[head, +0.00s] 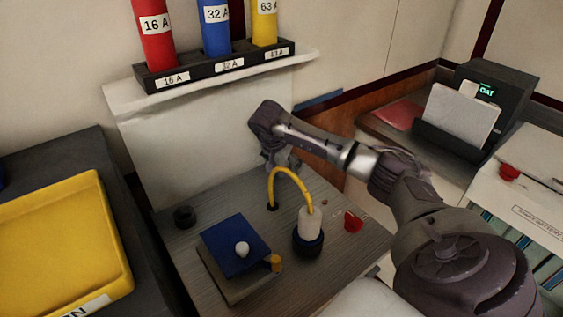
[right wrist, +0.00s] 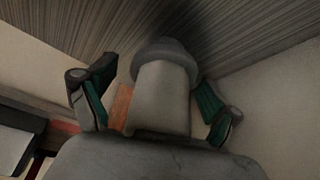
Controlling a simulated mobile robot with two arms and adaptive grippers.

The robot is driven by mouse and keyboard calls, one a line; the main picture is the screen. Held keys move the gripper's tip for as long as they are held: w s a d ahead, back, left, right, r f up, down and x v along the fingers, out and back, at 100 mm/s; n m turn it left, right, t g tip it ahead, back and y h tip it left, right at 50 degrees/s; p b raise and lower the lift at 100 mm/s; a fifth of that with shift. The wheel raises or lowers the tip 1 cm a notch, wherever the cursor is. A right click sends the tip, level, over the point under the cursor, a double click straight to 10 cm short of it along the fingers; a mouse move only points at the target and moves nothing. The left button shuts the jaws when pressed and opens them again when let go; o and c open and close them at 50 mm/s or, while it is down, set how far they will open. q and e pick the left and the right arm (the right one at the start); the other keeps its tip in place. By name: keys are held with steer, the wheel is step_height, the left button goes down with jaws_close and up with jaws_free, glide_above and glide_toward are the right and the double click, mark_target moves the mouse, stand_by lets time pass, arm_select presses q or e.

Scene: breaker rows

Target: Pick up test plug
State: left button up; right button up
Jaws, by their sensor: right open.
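The test plug (head: 309,220) is whitish and stands upright in a dark blue ring (head: 308,242) on the grey bench. A yellow cable (head: 291,172) arches from its top to a hole in the bench. My right gripper (head: 283,163) is behind the plug, near the cable arch, and is apart from the plug. In the right wrist view its green-padded fingers (right wrist: 155,98) are spread open. A pale grey block with a rounded end shows between them; I cannot tell whether it is the plug. My left gripper is not in view.
A blue-topped box with a white knob (head: 242,249) sits left of the plug. A red piece (head: 353,221) lies to its right, and a small black ring (head: 184,216) at the bench's left. A yellow tray (head: 110,235) stands farther left. A shelf with coloured cylinders is above.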

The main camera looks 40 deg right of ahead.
steer(key=c, duration=1.4)
steer(key=shift+o, duration=0.2)
steer(key=shift+r, duration=0.1)
steer(key=shift+r, duration=0.55)
step_height(320, 180, up, 3)
steer(key=shift+w+b, duration=0.1)
steer(key=shift+b, duration=0.4)
steer(key=s+d+r+b, duration=0.1)
steer(key=s+d+r, duration=0.5)
steer(key=s, duration=0.3)
steer(key=shift+d+r+b, duration=0.4)
steer(key=shift+d, duration=0.4)
